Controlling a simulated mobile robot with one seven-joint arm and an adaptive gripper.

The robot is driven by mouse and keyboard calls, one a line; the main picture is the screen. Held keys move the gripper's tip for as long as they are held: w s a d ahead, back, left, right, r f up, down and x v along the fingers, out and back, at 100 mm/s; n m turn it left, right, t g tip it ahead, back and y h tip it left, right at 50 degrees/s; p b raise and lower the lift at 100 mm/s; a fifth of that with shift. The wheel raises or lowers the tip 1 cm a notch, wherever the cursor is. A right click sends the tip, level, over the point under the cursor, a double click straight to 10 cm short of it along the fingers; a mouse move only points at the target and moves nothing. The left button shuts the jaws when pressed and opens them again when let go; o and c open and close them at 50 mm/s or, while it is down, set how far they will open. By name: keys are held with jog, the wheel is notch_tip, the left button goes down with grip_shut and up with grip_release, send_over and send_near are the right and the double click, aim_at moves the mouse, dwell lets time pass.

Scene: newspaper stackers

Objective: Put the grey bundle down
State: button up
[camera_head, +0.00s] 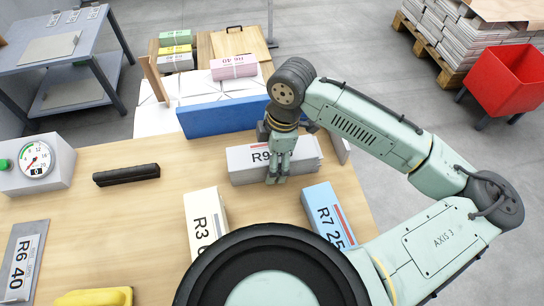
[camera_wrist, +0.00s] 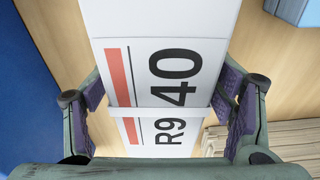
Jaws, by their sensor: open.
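The grey bundle (camera_head: 247,163), labelled R9 40, lies on the wooden table near its far edge, in front of a blue panel. In the wrist view the bundle (camera_wrist: 156,20) runs between my fingers, with its red stripe and a white band across it. My gripper (camera_head: 277,180) is over the bundle and reaches down its near side. In the wrist view my gripper's open fingers (camera_wrist: 165,110) stand on both sides of the bundle, with a narrow gap at each side. The bundle's underside is hidden.
A cream bundle R3 (camera_head: 205,215) and a blue bundle R7 (camera_head: 328,215) lie nearer on the table. The blue panel (camera_head: 222,116) stands behind.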

jog(key=r, duration=0.4)
jog(key=d+r, duration=0.1)
jog(key=r, duration=0.7)
jog(key=shift+w+d+r, duration=0.1)
jog(key=shift+w+d, duration=0.05)
jog(key=shift+d, duration=0.2)
